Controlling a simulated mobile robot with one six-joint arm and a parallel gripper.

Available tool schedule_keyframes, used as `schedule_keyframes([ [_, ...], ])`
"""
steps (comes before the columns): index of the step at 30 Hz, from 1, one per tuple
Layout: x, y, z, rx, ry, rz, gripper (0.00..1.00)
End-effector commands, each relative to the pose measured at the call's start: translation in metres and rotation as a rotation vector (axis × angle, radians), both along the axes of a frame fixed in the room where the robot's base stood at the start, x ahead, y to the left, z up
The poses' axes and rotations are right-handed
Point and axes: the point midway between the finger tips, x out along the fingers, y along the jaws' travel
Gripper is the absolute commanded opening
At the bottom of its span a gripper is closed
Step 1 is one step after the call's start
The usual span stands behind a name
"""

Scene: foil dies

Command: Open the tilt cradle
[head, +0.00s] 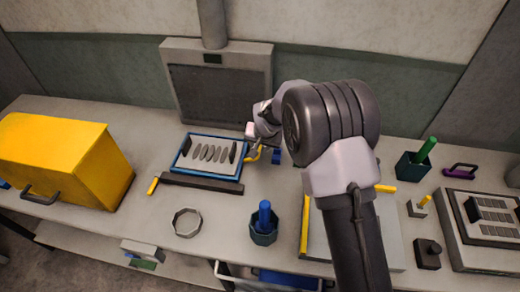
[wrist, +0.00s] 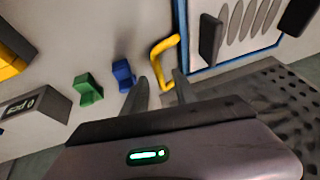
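What looks like the tilt cradle is a blue-framed light panel (head: 208,156) with several dark oval slots, lying on the bench left of my arm. Its near right corner shows in the wrist view (wrist: 245,52). A bent yellow handle (wrist: 158,48) stands beside the blue frame; in the head view it is partly behind my gripper. My gripper (wrist: 160,76) is open, its two dark fingers apart at the handle. The handle's lower end shows between the fingertips. I cannot tell whether they touch it.
A dark bar (head: 200,184) lies along the panel's front. A grey vent hood (head: 220,85) stands behind. Blue (wrist: 123,72) and green (wrist: 88,89) blocks are left of my fingers. A yellow box (head: 65,160), a ring (head: 187,222) and a cup (head: 263,232) stand around the bench.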

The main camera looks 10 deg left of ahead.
Motion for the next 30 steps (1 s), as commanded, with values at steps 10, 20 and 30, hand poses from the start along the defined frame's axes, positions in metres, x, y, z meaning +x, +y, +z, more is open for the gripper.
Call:
schedule_keyframes([
  [10,0.011,0.005,-0.026,0.0,0.0,0.0,0.34],
  [20,0.011,0.005,-0.025,0.0,0.0,0.0,0.01],
  [30,0.011,0.005,-0.025,0.0,0.0,0.0,0.0],
])
